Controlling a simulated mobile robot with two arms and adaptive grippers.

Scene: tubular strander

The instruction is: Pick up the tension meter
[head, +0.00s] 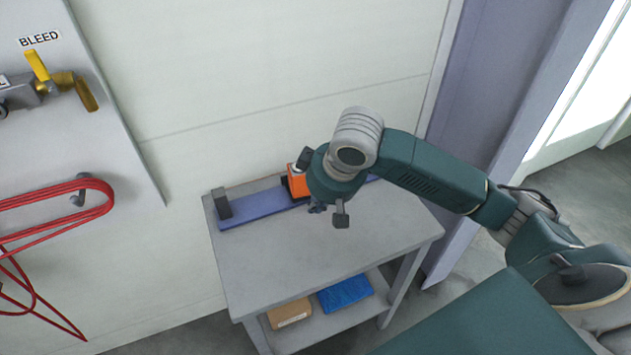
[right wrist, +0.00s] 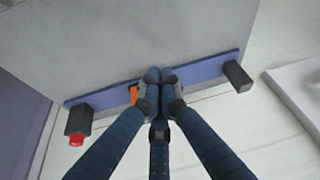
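An orange block (head: 297,182), which I take to be the tension meter, is at the blue bar on the grey table, partly hidden behind my right wrist in the head view. In the right wrist view only a small orange patch (right wrist: 134,94) shows, left of my fingers. My right gripper (head: 318,208) is over the table, close to the orange block. In the right wrist view its fingertips (right wrist: 160,76) are together in front of the blue bar, with nothing visible between them. My left gripper is out of view.
The blue bar (head: 255,208) has a dark block (head: 222,203) at one end; the other end's block has a red knob (right wrist: 76,139). The grey table (head: 290,250) is bare in front. Its lower shelf holds a brown box (head: 289,313) and a blue item (head: 345,292). The wall is close behind.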

